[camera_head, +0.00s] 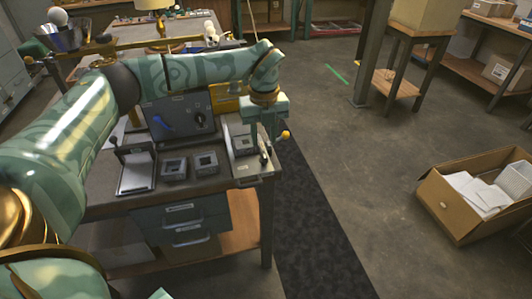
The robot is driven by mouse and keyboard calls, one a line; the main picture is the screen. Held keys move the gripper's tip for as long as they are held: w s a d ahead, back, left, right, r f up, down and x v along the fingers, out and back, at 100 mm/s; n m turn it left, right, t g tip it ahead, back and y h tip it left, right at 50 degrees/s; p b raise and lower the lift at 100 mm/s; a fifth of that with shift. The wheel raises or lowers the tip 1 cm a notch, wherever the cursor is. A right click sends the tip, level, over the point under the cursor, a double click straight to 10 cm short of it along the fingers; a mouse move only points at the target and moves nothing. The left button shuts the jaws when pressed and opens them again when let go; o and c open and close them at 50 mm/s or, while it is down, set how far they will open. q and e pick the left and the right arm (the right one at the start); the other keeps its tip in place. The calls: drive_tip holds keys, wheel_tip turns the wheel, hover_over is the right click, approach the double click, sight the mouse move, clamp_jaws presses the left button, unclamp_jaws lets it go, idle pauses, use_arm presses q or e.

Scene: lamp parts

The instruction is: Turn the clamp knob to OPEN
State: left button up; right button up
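A dark upright panel (180,117) stands on the workbench, with a blue mark on its left and a round black knob (200,119) on its right. The knob's setting and labels are too small to read. My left arm arches over the panel from the left. My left gripper (265,148) points down at the bench's right end, over a grey fixture (243,146) and to the right of the black knob. Its fingers are small and partly merge with the fixture, so their opening and any contact are unclear. A yellow ball (285,134) shows just right of it. My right gripper is out of view.
On the bench (218,182), two small grey square blocks (174,169) and a plate with a black-handled lever (136,172) stand left of the fixture. A cardboard box (460,210) with white items sits on the floor at right. Floor between is clear.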

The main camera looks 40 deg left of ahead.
sight(264, 154)
use_arm(q)
wheel_tip(264, 154, down, 5)
drive_tip(key=shift+f+b, duration=0.2)
drive_tip(key=shift+b, duration=0.4)
drive_tip(key=shift+s, duration=0.1)
drive_tip(key=shift+c, duration=0.3)
clamp_jaws()
drive_tip(key=shift+r, duration=0.1)
